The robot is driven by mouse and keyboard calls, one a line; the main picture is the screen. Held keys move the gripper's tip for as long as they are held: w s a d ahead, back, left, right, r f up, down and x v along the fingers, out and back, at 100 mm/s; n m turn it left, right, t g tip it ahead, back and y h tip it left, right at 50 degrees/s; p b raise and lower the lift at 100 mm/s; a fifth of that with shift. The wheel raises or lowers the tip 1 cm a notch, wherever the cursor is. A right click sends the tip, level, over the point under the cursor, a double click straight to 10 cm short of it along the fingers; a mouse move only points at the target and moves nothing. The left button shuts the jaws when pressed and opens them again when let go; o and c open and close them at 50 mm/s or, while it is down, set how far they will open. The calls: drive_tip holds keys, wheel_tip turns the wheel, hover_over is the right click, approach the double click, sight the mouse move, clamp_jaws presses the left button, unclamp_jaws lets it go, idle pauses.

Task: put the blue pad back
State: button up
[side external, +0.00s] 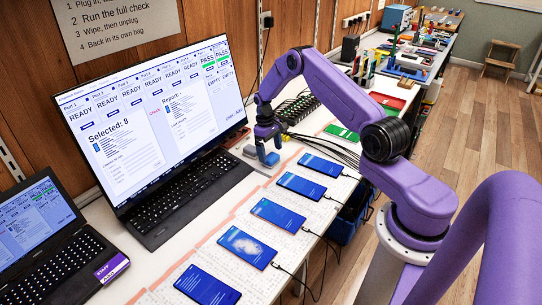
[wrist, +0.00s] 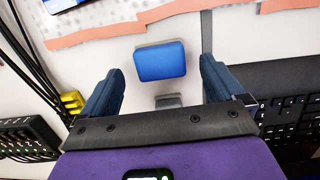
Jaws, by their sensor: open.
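The blue pad (wrist: 160,62) is a small rounded block on the white bench, near the torn edge of a paper sheet in the wrist view. My gripper (wrist: 161,70) is open, with one dark blue finger on each side of the pad and a visible gap to both. A small grey block (wrist: 168,101) shows between the pad and my palm. In the side view my gripper (side external: 267,148) points down at the bench between the keyboard and the phones. The pad (side external: 270,159) shows small there below the fingers; its exact height gap to them is unclear.
Several phones (side external: 243,247) lie in a row on paper sheets, with cables on their right. A large monitor (side external: 150,115) and black keyboard (side external: 190,195) stand left. Black cables and a hub (wrist: 30,138) lie beside my gripper. A cluttered rack area (side external: 400,65) is farther back.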

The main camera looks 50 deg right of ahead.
wheel_tip(320, 180, up, 9)
drive_tip(key=w, duration=0.1)
drive_tip(key=s+a+r+n, duration=0.1)
drive_tip(key=a+r+n, duration=0.1)
drive_tip(key=a+r, duration=0.35)
drive_tip(key=a+r+n, duration=0.1)
drive_tip(key=a+r, duration=0.1)
drive_tip(key=a, duration=0.7)
drive_tip(key=s+a+r+n+t, duration=0.1)
drive_tip(key=s+a+r+n, duration=0.15)
drive_tip(key=s+a, duration=0.3)
drive_tip(key=s+a+r+n, duration=0.1)
drive_tip(key=s+a+r, duration=0.25)
drive_tip(key=a, duration=0.25)
drive_tip(key=s+a+r+n, duration=0.1)
drive_tip(key=s+a+r, duration=0.1)
drive_tip(key=s, duration=0.5)
drive_tip(key=s+a+r+n, duration=0.1)
drive_tip(key=s+a+n, duration=0.15)
drive_tip(key=s, duration=0.45)
drive_tip(key=s+d+n+t, duration=0.1)
drive_tip(key=s+d+n, duration=0.1)
drive_tip(key=s, duration=1.2)
drive_tip(key=shift+s+n, duration=0.15)
drive_tip(key=shift+n, duration=0.15)
